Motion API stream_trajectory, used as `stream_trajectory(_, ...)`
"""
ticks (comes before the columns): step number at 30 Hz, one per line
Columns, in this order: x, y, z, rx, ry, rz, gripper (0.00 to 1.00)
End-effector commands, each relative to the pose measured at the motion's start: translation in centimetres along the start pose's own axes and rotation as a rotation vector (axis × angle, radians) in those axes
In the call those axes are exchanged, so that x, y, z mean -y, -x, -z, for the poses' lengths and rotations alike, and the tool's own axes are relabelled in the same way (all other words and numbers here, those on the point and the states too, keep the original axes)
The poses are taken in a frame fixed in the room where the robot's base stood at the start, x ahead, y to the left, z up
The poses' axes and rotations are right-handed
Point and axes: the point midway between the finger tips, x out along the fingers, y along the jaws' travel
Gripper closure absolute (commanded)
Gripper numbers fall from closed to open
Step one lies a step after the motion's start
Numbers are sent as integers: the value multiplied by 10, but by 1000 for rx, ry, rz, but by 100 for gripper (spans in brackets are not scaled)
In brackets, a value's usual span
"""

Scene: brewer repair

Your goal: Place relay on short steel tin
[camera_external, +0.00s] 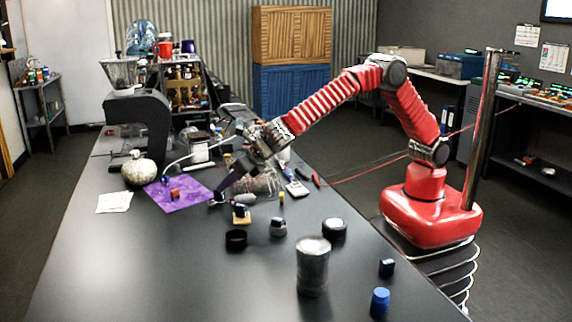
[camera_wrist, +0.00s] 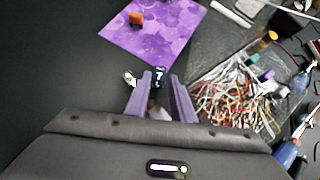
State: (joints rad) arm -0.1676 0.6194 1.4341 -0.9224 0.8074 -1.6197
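My gripper (camera_wrist: 160,76) points down over the bench with its two purple fingers apart. A small dark blue block with a white mark (camera_wrist: 159,74), which may be the relay, shows at the fingertips; I cannot tell whether they touch it. In the external view the gripper (camera_external: 226,190) is just above and left of a dark blue part on a tan block (camera_external: 240,213); I cannot tell if this is the same thing. A low round tin with a dark side (camera_external: 334,230), likely the short steel tin, stands to the right, with nothing visible on top.
A tall steel can (camera_external: 313,268) stands in front of the low tin. A black ring (camera_external: 236,240) and a small blue-topped part (camera_external: 278,227) are nearby. The purple mat (camera_external: 185,195) lies left, and a bag of wires (camera_wrist: 228,90) lies beside the gripper. The front left bench is clear.

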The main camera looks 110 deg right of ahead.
Motion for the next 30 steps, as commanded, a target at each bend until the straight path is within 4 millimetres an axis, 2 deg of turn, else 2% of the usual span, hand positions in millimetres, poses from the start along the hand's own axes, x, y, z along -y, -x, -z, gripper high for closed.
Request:
stream_trajectory(8,0,-2,0,0,0,1,78)
stream_trajectory(21,-1,-48,0,1,-1,1,78)
stream_trajectory(30,-1,-52,0,2,-1,0,78)
